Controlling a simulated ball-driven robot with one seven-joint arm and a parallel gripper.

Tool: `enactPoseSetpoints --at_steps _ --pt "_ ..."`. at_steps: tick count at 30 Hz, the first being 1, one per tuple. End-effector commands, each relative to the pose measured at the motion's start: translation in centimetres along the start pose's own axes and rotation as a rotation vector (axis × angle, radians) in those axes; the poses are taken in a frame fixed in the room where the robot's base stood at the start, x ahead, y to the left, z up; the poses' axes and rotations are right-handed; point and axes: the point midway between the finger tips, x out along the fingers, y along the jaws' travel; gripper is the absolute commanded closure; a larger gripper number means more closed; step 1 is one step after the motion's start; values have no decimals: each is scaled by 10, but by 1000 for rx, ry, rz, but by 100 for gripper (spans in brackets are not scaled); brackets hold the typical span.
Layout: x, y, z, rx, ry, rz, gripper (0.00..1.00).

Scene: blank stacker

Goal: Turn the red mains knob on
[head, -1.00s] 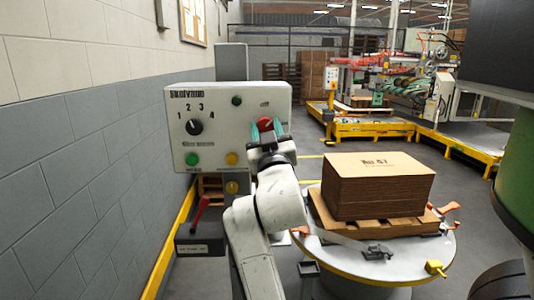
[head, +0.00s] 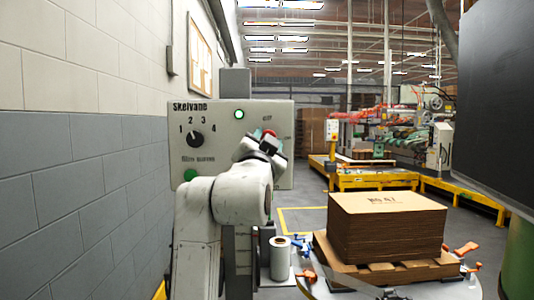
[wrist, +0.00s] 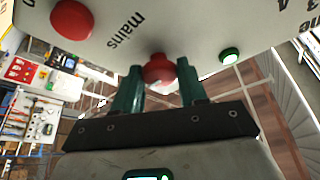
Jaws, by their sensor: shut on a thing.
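The red mains knob (head: 269,132) is on the upper right of the grey control panel (head: 230,150); my gripper partly hides it in the head view. My gripper (head: 263,142) is at the knob and tilted. In the wrist view the green fingers of my gripper (wrist: 160,82) stand on both sides of the red knob (wrist: 158,68) and are shut on it. The label "mains" is beside it. The round lamp (head: 239,114) at the panel's top glows green-white; it also glows in the wrist view (wrist: 229,56).
A numbered black dial (head: 195,139) and a green button (head: 190,175) are on the panel's left. A large red button (wrist: 72,18) is near the label. A cardboard stack (head: 388,225) on a pallet stands to the right. A block wall (head: 80,160) borders the left.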

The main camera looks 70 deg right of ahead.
Motion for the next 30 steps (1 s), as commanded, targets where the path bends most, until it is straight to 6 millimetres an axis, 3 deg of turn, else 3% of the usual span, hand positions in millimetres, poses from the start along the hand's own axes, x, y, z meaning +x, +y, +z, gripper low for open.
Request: enactPoseSetpoints --at_steps 19,20,27,30 --pt "0 0 1 47 -3 21 89" --pt "0 0 1 47 -3 21 56" --pt "0 0 0 46 -1 20 33" --pt "0 0 0 46 -1 20 33"
